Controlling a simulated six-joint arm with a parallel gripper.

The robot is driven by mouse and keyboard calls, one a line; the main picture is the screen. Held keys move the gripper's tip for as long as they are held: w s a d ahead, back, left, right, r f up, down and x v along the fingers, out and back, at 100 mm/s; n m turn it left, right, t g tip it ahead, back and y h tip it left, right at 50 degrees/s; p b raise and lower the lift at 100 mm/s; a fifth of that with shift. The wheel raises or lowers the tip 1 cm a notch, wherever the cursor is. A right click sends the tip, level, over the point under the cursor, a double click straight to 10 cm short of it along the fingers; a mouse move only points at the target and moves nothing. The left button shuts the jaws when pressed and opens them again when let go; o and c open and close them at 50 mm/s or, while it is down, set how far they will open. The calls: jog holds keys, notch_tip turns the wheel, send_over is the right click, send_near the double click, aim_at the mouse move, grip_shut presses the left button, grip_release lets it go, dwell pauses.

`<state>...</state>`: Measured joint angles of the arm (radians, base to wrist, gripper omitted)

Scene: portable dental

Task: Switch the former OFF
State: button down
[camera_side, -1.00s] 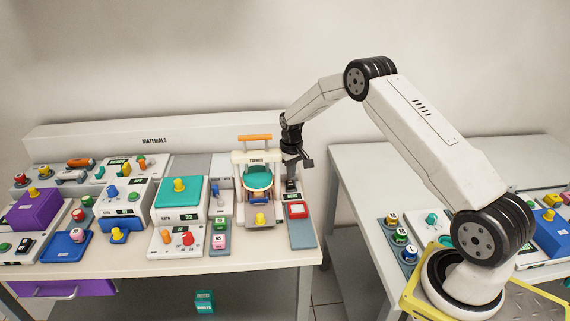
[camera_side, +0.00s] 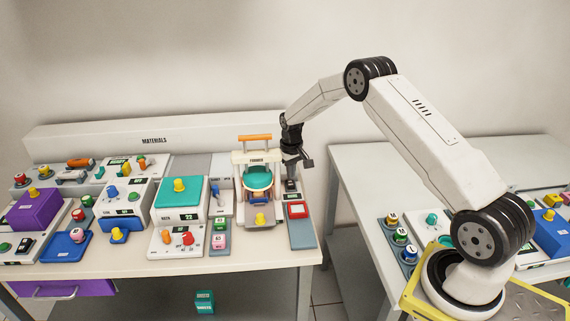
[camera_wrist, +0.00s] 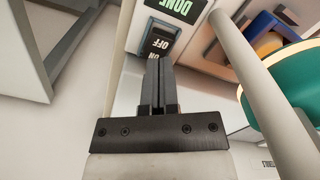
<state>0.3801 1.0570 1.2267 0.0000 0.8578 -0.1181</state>
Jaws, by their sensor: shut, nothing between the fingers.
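The former (camera_side: 257,158) is a white frame with an orange top handle, a teal round part and a yellow knob at its front. It stands at the right end of the materials table. My gripper (camera_side: 303,162) is shut and empty at the former's right side, pointing down. In the wrist view, a dark rocker switch (camera_wrist: 158,42) marked ON and OFF sits beside a display (camera_wrist: 176,8) reading DONE. My gripper's fingertips (camera_wrist: 158,62) are right at the switch's ON end and partly cover it. I cannot tell whether they touch it.
The former's pale post (camera_wrist: 250,75) and teal part (camera_wrist: 285,90) stand close on the right in the wrist view. A gap separates this table from the right table (camera_side: 365,165).

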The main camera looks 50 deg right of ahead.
aim_at(291, 184)
jog(key=shift+f, duration=1.6)
dwell(1.5)
jog(key=shift+r, duration=3.5)
jog(key=shift+r, duration=0.1)
